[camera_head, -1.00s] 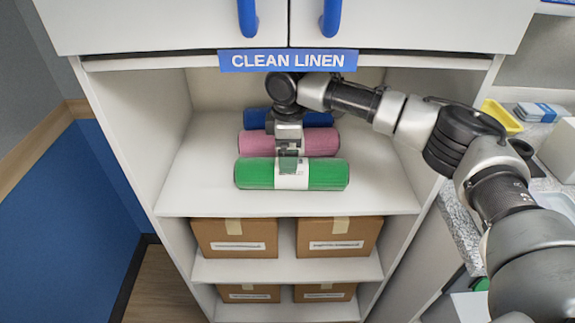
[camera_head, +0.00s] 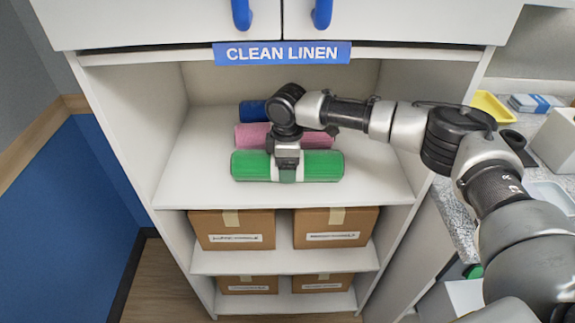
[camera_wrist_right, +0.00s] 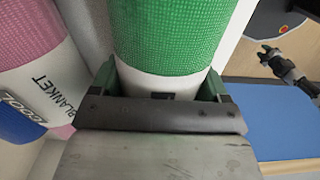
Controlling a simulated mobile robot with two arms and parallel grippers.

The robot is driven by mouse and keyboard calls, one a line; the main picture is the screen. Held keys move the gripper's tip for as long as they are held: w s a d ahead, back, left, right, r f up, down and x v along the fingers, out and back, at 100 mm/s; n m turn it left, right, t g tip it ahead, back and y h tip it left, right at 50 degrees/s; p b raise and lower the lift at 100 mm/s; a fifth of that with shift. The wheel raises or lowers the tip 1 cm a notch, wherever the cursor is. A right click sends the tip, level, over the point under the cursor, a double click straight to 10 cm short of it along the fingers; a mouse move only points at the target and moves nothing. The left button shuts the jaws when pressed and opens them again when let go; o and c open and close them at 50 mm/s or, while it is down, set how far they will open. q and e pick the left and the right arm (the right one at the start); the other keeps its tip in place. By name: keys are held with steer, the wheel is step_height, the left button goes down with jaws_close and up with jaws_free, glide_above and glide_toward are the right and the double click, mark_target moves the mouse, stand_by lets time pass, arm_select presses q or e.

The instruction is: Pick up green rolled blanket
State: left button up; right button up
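The green rolled blanket (camera_head: 318,166) with a white band lies at the front of the shelf, in front of a pink roll (camera_head: 248,136) and a blue roll (camera_head: 252,111). My right gripper (camera_head: 286,174) reaches down over its middle. In the right wrist view the green blanket (camera_wrist_right: 168,35) lies between the two fingers of my right gripper (camera_wrist_right: 162,88), one on each side of the white band. The fingers are spread; firm contact cannot be made out. My left gripper (camera_wrist_right: 270,55) seems to show small and far off in the right wrist view.
The shelf (camera_head: 190,195) is bare to the left of the rolls. The "CLEAN LINEN" edge (camera_head: 282,53) and cabinet doors (camera_head: 150,22) are above. Cardboard boxes (camera_head: 233,231) stand on lower shelves. A counter with a yellow tray (camera_head: 493,106) is at right.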

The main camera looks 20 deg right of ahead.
steer(key=c, duration=0.4)
steer(key=shift+c, duration=0.4)
steer(key=shift+r, duration=0.2)
